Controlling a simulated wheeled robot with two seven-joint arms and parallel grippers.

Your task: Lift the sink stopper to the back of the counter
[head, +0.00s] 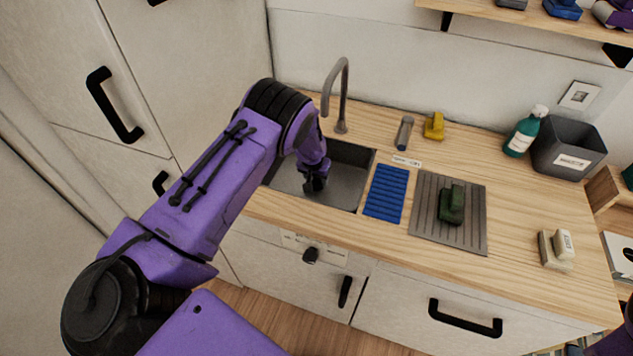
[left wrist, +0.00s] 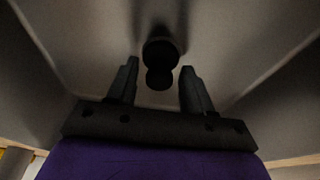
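The sink (head: 346,183) is a grey basin set in the wooden counter (head: 385,237). My left gripper (head: 315,184) reaches down into it, and its fingers are hard to make out in the head view. In the left wrist view the dark sink stopper (left wrist: 160,52), with a round knob, stands on the basin floor. My left gripper (left wrist: 159,72) is open there, with one finger on each side of the knob and visible gaps between. In the head view I cannot separate the stopper from the dark gripper. My right gripper is out of view.
A tap (head: 341,100) rises behind the sink. A grey cylinder (head: 404,133) and a yellow object (head: 434,126) stand at the back. A blue mat (head: 386,193) and a ribbed grey mat (head: 462,224) with a green object (head: 451,204) lie right of the sink.

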